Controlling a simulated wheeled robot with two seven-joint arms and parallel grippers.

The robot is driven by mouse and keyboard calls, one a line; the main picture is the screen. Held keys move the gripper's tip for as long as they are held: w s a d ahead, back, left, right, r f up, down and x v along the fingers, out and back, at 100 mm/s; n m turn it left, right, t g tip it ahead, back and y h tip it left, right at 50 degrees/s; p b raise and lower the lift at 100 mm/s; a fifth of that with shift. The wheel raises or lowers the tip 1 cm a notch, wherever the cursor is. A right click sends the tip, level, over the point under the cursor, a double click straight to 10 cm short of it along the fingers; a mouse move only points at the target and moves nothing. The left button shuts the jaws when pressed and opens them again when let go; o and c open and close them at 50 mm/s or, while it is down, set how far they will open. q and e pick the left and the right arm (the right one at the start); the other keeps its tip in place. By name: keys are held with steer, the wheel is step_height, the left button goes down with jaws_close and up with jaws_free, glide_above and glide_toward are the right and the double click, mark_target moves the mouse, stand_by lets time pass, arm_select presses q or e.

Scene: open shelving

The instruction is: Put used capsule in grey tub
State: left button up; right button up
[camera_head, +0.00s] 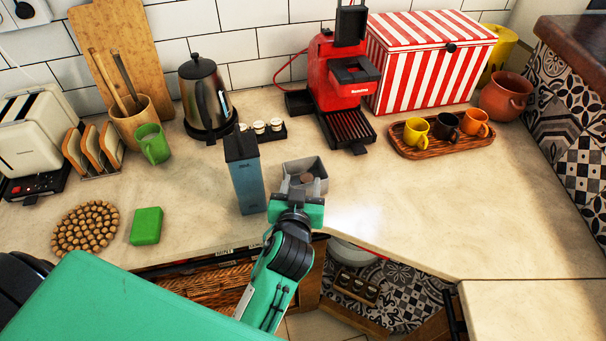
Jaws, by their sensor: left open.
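The grey tub (290,168) stands on the worktop near the front edge, right of the blue-grey carton. A small round brownish thing (306,178), which looks like the used capsule, lies inside the tub. My left gripper (302,188) is open at the near side of the tub, its fingers at or over the near rim. It hides the tub's near wall, and I cannot tell whether it touches it. My right gripper is not in view.
The blue-grey carton (248,185) stands close on the left. The red coffee machine (336,75) is behind, with a small capsule tray (271,134) to its left. A wooden tray (440,147) holds cups. The worktop right of the tub is clear.

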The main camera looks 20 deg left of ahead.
arm_select(q)
steer(key=shift+v, duration=1.15)
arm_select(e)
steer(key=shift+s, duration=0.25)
arm_select(q)
steer(key=shift+r, duration=0.15)
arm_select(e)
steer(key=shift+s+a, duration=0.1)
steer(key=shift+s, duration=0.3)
